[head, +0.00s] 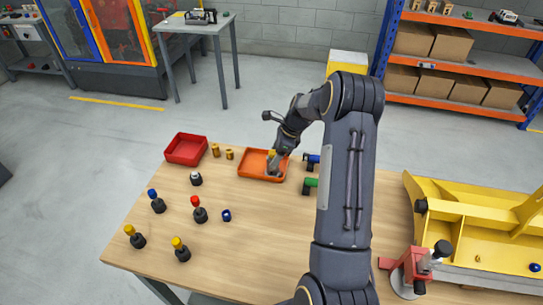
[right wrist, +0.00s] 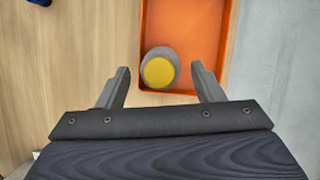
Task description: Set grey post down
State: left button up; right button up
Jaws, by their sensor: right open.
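The grey post (right wrist: 170,60) with a round yellow top stands in the orange tray (head: 247,170) at the far side of the table. In the right wrist view the tray (right wrist: 215,101) lies around it, and the post sits near the tray's left wall. My right gripper (right wrist: 162,85) is open, with one finger on each side of the post and a visible gap to each. In the head view the right gripper (head: 274,167) is down at the tray and partly hides the post. My left gripper is not in view.
A red tray (head: 186,150) and brass pieces (head: 229,154) stand left of the orange tray. Several knobbed black pieces (head: 200,214) stand front left. A red clamp (head: 408,272) and yellow frame (head: 480,225) are at right.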

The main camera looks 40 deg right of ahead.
jog(key=v, duration=0.7)
jog(key=s+a+r+n+t, duration=0.1)
jog(key=s+a+r+n, duration=0.35)
jog(key=a+r, duration=0.2)
jog(key=s+a+r+n, duration=0.4)
jog(key=a+r+n, duration=0.1)
jog(key=a+r, duration=0.15)
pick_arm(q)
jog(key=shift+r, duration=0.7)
pick_arm(e)
jog(key=s+a+n+t, duration=0.1)
jog(key=s+a+n, duration=1.2)
jog(key=s, duration=0.5)
jog(key=shift+a+f+n+t, duration=0.2)
jog(key=shift+a+n+t, duration=0.1)
jog(key=shift+n, duration=0.85)
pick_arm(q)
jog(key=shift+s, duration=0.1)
pick_arm(e)
jog(key=shift+s, duration=0.2)
